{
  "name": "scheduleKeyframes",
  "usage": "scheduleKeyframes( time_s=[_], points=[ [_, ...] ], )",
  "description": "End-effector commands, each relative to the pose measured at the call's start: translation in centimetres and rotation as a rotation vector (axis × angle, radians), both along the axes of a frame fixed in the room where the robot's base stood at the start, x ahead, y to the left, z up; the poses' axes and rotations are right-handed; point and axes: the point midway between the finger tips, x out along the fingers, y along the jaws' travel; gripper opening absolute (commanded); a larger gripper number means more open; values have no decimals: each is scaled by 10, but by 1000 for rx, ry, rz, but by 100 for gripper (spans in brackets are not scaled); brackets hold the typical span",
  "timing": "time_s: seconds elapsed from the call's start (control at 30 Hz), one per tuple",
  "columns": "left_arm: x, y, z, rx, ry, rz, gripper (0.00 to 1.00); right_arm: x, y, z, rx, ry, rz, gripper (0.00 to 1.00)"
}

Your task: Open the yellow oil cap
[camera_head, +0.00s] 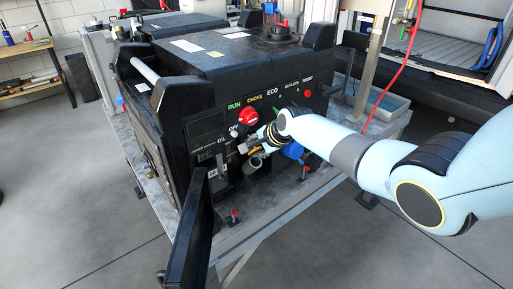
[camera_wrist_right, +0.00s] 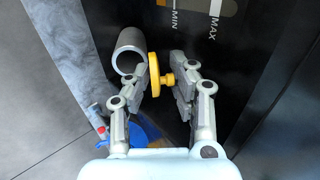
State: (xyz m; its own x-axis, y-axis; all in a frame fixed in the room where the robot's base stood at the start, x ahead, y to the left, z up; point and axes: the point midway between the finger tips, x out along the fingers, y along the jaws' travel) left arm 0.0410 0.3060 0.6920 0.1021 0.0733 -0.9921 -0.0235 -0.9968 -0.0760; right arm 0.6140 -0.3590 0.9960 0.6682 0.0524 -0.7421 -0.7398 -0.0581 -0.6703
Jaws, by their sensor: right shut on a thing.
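The yellow oil cap (camera_wrist_right: 154,75) is a round disc with a small knob. I cannot tell whether the cap touches the pipe. In the head view my right gripper (camera_head: 248,144) is at the front of the black machine (camera_head: 205,110), below the red knob, and largely hides the cap. My left gripper is not in view.
An open black door (camera_head: 193,225) stands out from the machine's front left. The machine rests on a grey metal table (camera_head: 262,215). A blue part (camera_wrist_right: 145,131) lies below the gripper in the wrist view. A red hose (camera_head: 398,75) hangs at the right.

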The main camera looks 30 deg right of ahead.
Motion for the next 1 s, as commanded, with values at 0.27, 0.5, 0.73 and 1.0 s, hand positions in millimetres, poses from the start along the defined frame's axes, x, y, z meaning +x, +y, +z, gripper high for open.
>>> scheduleKeyframes(
  time_s=[0.27, 0.5, 0.73, 1.0],
  points=[
    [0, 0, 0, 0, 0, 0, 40, 7, -1, 9, -1, -20, -1, 0],
    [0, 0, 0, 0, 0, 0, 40, 6, -1, 7, -1, -16, -1, 37],
    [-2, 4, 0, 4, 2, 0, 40, 4, 0, 4, -1, -10, 0, 37],
    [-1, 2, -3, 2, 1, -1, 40, -2, 0, -2, 5, -59, 0, 37]
  ],
)
